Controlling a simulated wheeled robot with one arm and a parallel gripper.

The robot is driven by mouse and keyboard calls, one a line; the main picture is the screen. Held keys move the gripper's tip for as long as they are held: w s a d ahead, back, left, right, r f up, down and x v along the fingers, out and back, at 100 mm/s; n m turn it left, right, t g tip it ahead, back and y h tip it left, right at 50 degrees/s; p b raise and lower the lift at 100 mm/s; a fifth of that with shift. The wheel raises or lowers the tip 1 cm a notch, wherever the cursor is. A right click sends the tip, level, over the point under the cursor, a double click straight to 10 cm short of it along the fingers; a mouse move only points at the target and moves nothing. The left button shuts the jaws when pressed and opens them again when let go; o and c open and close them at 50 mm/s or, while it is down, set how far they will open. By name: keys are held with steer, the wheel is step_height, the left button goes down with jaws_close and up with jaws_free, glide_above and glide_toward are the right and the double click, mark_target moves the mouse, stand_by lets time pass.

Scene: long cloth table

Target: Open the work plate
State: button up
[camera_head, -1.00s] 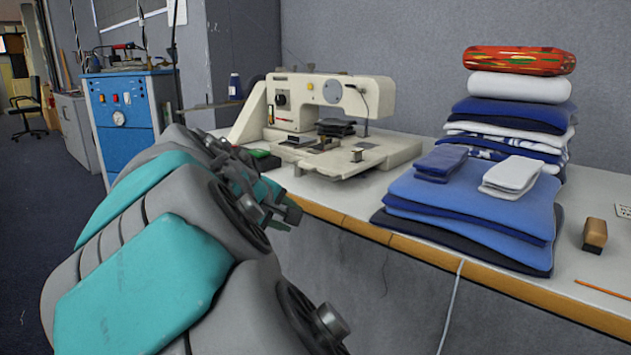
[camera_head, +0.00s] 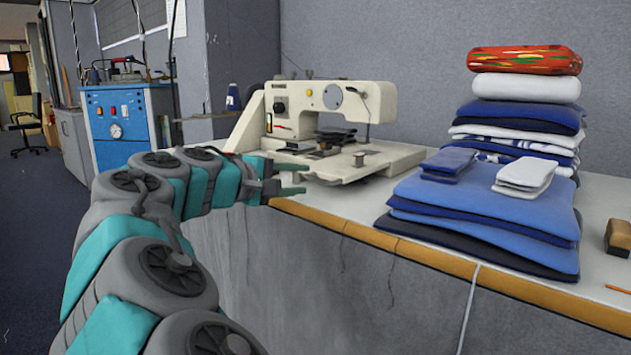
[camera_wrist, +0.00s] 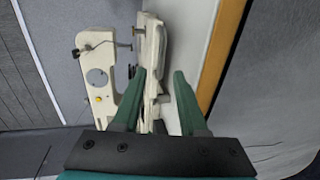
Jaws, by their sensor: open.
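A cream sewing machine (camera_head: 340,100) stands on the table against the grey wall. Its flat work plate (camera_head: 385,158) extends at the front right, under the needle arm, with a small metal post on it and dark pieces stacked behind. My gripper (camera_head: 304,178) is open and empty, at the table's front edge, in front of the machine's left part. In the wrist view my green fingers (camera_wrist: 160,74) point toward the machine, which appears turned on its side. The work plate (camera_wrist: 153,45) lies ahead of the fingers there. I cannot tell whether a finger touches it.
Folded blue cloths (camera_head: 480,205) and a taller cloth stack (camera_head: 520,120) stand right of the machine. A brown block (camera_head: 618,238) lies at the far right. The wooden table edge (camera_head: 420,257) runs along the front. A blue cabinet (camera_head: 120,125) stands behind at left.

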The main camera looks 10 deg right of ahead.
mark_target(313, 177)
steer(key=x, duration=0.5)
steer(key=shift+f, duration=0.1)
jaws_close()
steer(key=shift+f, duration=0.1)
